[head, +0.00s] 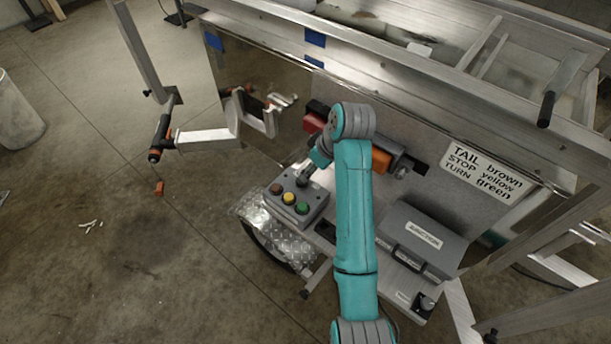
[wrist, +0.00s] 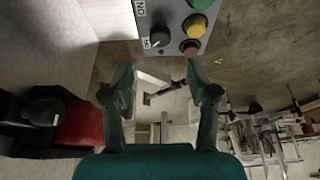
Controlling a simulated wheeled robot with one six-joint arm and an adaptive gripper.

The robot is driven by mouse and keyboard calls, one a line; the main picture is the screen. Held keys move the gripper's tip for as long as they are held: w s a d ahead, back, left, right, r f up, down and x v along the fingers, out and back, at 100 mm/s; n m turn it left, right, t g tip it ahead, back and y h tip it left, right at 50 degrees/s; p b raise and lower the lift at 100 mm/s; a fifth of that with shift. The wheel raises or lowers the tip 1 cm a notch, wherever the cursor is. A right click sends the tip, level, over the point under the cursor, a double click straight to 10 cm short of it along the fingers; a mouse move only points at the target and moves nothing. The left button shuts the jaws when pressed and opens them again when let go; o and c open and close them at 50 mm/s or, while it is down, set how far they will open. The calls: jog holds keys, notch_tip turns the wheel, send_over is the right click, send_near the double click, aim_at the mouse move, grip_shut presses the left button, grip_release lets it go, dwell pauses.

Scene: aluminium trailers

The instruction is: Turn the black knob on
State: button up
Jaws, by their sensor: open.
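The black knob (wrist: 160,38) sits on a grey control box (wrist: 176,20) at the top of the wrist view, with a white pointer mark and a label beside it. Brown, yellow (wrist: 196,25) and green buttons share that box. In the head view the control box (head: 311,211) is left of my arm, with its buttons facing up; my gripper largely hides the knob's area there. My gripper (wrist: 160,78) is open and empty. In the wrist view its fingertips lie just below the knob, apart from each other; I cannot tell the gap in depth.
A red block (head: 314,122) and an orange light (head: 381,160) are on the trailer panel behind my gripper. A grey case (head: 421,240) stands right of my arm. A tread-plate fender (head: 274,238) lies below the control box. Open floor is at left.

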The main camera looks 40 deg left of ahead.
aim_at(301, 183)
jog(key=x, duration=0.8)
jog(key=shift+a+f, duration=0.1)
jog(key=shift+f, duration=0.25)
grip_shut()
